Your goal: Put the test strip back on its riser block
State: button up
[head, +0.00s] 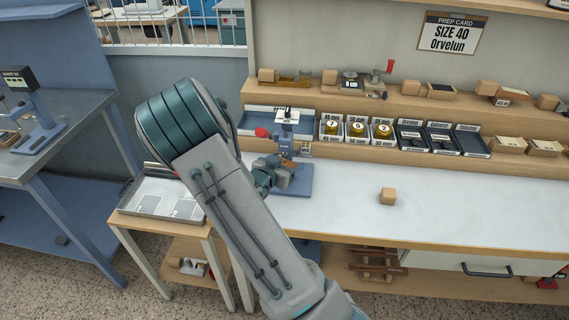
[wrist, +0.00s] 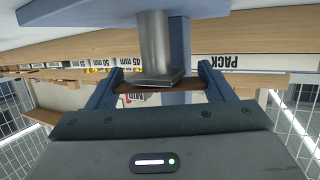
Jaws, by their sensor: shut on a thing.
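My gripper (wrist: 161,84) is shut on a brown test strip (wrist: 195,97), held crosswise between the two fingers in the wrist view. In the head view, my gripper (head: 274,174) is at the front of the blue stamping press (head: 303,184), partly hidden by my arm. A small wooden block (head: 388,196), which looks like the riser block, sits bare on the white bench to the right.
The white bench top (head: 460,205) is clear around the block. Foil rolls (head: 357,130) and dark trays (head: 440,140) line the lower shelf behind. A side table with a metal tray (head: 160,198) stands left of the bench. A red-knobbed lever (head: 262,132) juts from the press.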

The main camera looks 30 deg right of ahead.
jog(key=shift+f, duration=0.25)
jog(key=o, duration=1)
